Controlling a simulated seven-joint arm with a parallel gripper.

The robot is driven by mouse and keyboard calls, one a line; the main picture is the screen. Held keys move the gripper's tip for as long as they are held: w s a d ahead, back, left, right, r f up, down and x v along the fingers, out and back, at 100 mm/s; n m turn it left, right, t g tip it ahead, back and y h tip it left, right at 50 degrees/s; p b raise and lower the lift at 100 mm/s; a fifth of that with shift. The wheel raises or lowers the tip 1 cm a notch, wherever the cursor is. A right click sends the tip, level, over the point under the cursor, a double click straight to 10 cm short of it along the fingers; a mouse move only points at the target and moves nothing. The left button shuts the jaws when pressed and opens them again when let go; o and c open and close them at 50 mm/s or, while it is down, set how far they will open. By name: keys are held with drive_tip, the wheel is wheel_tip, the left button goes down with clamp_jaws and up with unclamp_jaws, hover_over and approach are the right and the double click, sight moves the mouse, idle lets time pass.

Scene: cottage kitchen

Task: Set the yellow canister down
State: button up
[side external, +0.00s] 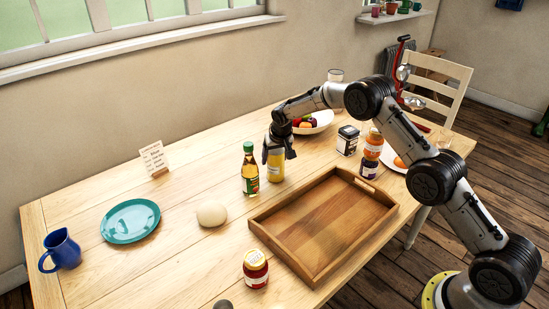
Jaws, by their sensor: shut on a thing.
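The yellow canister (275,167) is upright at the middle of the wooden table, behind the tray's far left corner. My gripper (278,152) comes down from above and is shut on the canister's upper part, its fingers hiding the top. The canister's base appears at or very near the tabletop; I cannot tell whether it touches.
A green-capped bottle (250,170) stands close left of the canister. The wooden tray (325,222) lies empty in front. A fruit bowl (325,120), dark tin (347,141) and stacked jars (371,150) stand to the right. Bare table (190,185) lies left.

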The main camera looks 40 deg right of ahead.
drive_tip(key=shift+f, duration=0.1)
drive_tip(key=o, duration=1.5)
drive_tip(key=shift+f, duration=0.1)
drive_tip(key=s+a+r+n, duration=0.1)
drive_tip(key=s+a+r, duration=0.1)
drive_tip(key=s+r, duration=0.7)
drive_tip(key=s+a+r, duration=0.1)
drive_tip(key=s+r, duration=0.4)
drive_tip(key=r, duration=0.9)
drive_tip(key=s+a+r+n+t+y, duration=0.1)
drive_tip(key=s+r, duration=0.2)
drive_tip(key=s, duration=0.8)
drive_tip(key=s+a+r+n, duration=0.1)
drive_tip(key=s+a+r, duration=0.15)
drive_tip(key=s, duration=0.95)
drive_tip(key=s+f+n, duration=0.1)
drive_tip(key=s+f, duration=0.2)
drive_tip(key=s, duration=0.9)
drive_tip(key=shift+s+a+f+t+y, duration=0.2)
drive_tip(key=shift+s+a+t+y, duration=0.05)
drive_tip(key=shift+s+t+y, duration=0.1)
